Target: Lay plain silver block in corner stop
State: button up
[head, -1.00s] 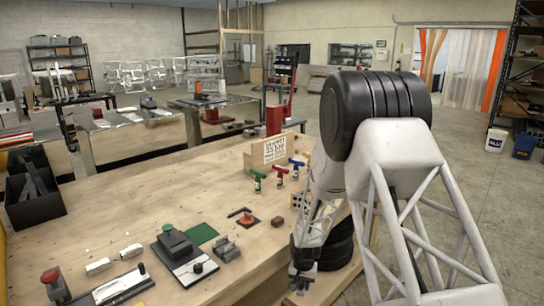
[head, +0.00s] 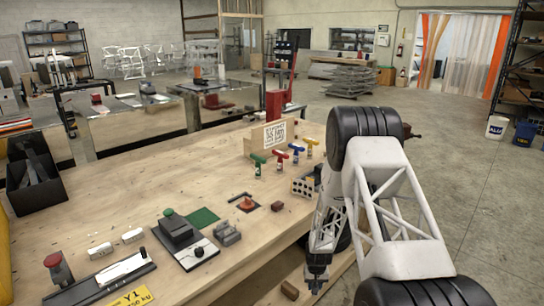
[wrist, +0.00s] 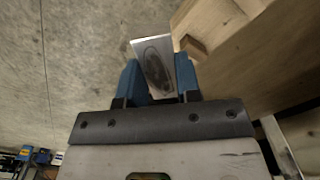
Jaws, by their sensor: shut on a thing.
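My gripper shows in the wrist view (wrist: 160,85) with blue fingers shut on a plain silver block (wrist: 153,62). The block is flat-faced, with a dark oval mark or reflection, and sits tilted between the fingertips. In the head view my gripper (head: 317,284) hangs low beside the bench's front edge, and the block cannot be made out there. A dark L-shaped piece (head: 238,197) beside a red knob lies on the benchtop and may be the corner stop; I cannot tell for sure. My gripper is apart from it, to its lower right.
Another brown block (head: 290,290) sits lower, near my gripper. Floor is open at right.

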jog(key=shift+d+f, duration=0.2)
jog(key=shift+f, duration=0.2)
jog(key=shift+w, duration=0.1)
